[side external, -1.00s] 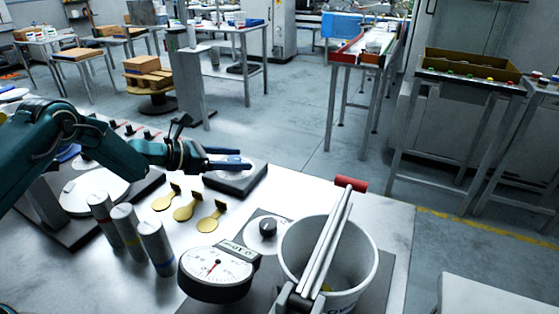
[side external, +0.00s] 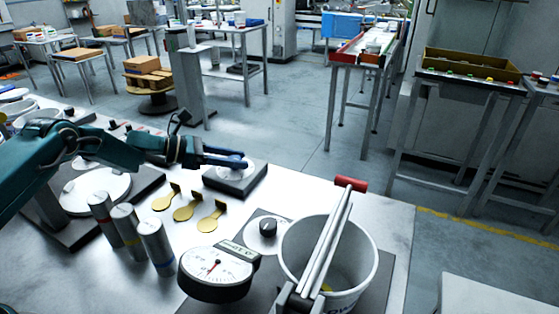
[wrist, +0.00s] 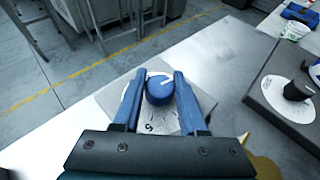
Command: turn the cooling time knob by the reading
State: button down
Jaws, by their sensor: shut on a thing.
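A blue knob (wrist: 159,90) with a white pointer line stands on a pale round dial (wrist: 155,118) marked with a 5, on a square grey base (side external: 236,182). My gripper (wrist: 159,84) has its blue fingers on either side of this knob and is shut on it. In the side view my gripper (side external: 232,159) hides most of the knob. A round gauge (side external: 215,268) with a white face and red needle stands at the front; its figures are too small to read surely. No label naming the cooling time knob is legible.
A second, dark knob (side external: 268,227) sits on a white dial near a white bucket (side external: 345,255) with bars across it. The bench is clear right of the gripped knob.

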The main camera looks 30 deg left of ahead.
aim_at(234, 158)
jog(key=shift+r, duration=0.1)
dwell(0.3)
jog(key=shift+c, duration=2.2)
grip_release()
jog(key=shift+s, duration=0.1)
jog(key=shift+v, duration=2.55)
